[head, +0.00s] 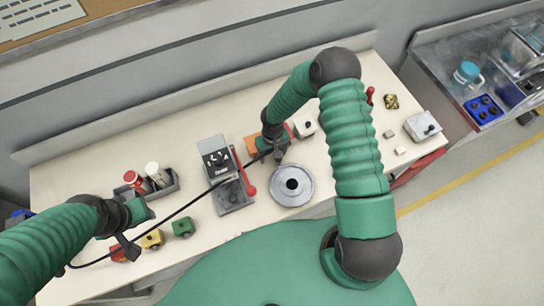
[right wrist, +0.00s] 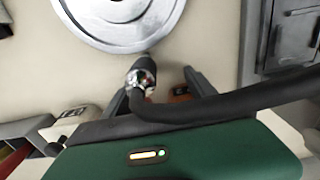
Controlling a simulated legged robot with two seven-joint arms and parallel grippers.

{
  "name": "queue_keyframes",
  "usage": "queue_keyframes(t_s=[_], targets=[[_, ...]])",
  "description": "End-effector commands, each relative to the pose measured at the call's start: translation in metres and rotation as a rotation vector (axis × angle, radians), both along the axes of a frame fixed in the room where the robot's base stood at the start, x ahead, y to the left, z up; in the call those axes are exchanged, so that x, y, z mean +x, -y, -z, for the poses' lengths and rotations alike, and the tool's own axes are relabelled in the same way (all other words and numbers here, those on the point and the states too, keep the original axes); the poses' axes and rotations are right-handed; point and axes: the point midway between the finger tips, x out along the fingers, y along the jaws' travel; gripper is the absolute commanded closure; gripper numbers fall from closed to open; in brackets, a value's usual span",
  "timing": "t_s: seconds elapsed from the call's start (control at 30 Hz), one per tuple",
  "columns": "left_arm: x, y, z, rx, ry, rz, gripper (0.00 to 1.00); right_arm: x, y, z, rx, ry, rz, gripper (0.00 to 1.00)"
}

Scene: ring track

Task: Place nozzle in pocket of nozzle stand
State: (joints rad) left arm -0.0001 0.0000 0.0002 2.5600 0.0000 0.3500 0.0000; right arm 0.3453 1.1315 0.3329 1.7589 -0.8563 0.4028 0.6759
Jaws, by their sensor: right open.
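The nozzle (right wrist: 140,76) has a shiny metal collar and a dark tip, and sits at the end of a black hose (head: 190,204). In the right wrist view it lies between the fingers of my right gripper (right wrist: 155,88), nearer the left finger. My right gripper also shows in the head view (head: 277,150), open, over the back middle of the bench. An orange block (head: 252,145) is beside it, partly hidden; I cannot tell if it is the nozzle stand or where its pocket is. My left gripper (head: 128,240) is beside the hose, its jaw state unclear.
A round grey disc (head: 291,191) lies just in front of my right gripper. A grey device with a screen (head: 218,163) and a red lever (head: 243,172) stand left of it. A grey tray (head: 168,190) holds bottles. Small coloured blocks (head: 183,228) lie near the front edge.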

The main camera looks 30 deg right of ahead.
Motion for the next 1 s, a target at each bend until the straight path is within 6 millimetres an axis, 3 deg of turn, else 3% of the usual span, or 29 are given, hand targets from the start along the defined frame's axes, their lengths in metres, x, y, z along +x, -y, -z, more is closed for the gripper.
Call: queue_keyframes(t_s=[0.03,0.23,0.57,0.67,1.0], targets=[[0.000,0.000,0.000,0.000,0.000,0.000,0.64,0.000,0.000,0.000,0.000,0.000,0.000,0.25],[0.000,0.000,0.000,0.000,0.000,0.000,0.64,0.000,0.000,0.000,0.001,0.000,0.000,0.00],[0.000,0.000,0.001,0.000,0.000,0.000,0.64,0.001,0.001,-0.007,0.000,0.002,0.001,0.00],[0.000,0.000,0.004,0.000,0.000,0.000,0.64,0.001,0.001,-0.021,-0.001,0.004,0.000,0.00],[0.000,0.000,0.014,0.000,0.000,0.000,0.64,0.001,0.002,-0.102,-0.001,0.006,0.002,0.00]])
